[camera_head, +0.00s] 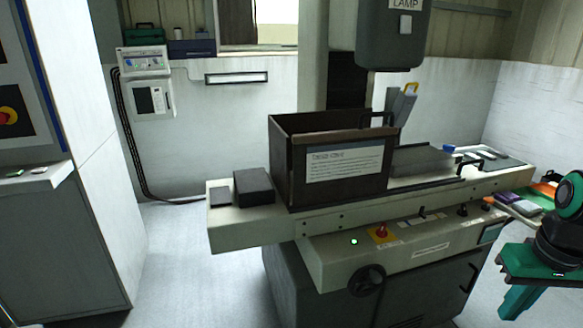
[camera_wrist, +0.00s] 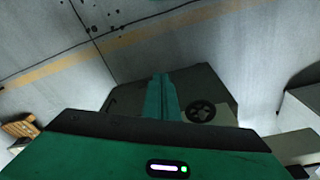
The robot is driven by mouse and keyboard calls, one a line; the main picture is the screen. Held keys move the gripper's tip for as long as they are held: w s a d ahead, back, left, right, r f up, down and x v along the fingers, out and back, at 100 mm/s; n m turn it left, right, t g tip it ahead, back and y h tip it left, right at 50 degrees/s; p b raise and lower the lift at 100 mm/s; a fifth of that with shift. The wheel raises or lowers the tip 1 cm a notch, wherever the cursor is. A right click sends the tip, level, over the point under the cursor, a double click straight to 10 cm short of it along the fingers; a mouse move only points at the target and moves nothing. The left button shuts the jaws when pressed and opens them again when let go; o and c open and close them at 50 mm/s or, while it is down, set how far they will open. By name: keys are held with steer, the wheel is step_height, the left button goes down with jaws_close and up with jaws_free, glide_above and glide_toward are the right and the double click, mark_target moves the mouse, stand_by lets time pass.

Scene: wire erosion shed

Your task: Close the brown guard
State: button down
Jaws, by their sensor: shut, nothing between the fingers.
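The brown guard (camera_head: 283,165) stands upright on the pale machine bed in the head view. It is a box-like brown frame with an open top and a white printed label on its front. A dark handle (camera_head: 378,117) shows at its upper right corner.
A dark block (camera_head: 254,187) sits on the bed left of the guard. A handwheel (camera_head: 367,281) and red knob (camera_head: 382,231) are on the machine front. The lamp housing (camera_head: 393,35) hangs above. A grey cabinet (camera_head: 55,240) stands left, with free floor between.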

steer(key=w+a+n+t+y, duration=0.2)
steer(key=w+a+n+t, duration=0.1)
steer(key=w+a+n, duration=0.7)
steer(key=w+a+n+t+y, duration=0.25)
steer(key=w+a+n, duration=0.4)
steer(key=w, duration=0.55)
steer(key=w+a+r+n+t+y, duration=0.3)
steer(key=w+a+r+n+t, duration=0.15)
steer(key=a, duration=0.55)
steer(key=w+a+r+n+t+y, duration=0.3)
steer(key=a+r+n, duration=0.3)
steer(key=a, duration=0.5)
steer(key=x, duration=0.3)
steer(key=d+x, duration=0.1)
steer(key=x, duration=0.2)
steer(key=w+x, duration=0.1)
steer(key=x, duration=0.2)
steer(key=shift+d+r, duration=0.1)
steer(key=shift+d, duration=0.3)
steer(key=shift+w+d, duration=0.2)
steer(key=shift+d, duration=0.3)
steer(key=shift+w+d, duration=0.15)
steer(key=shift+d, duration=0.35)
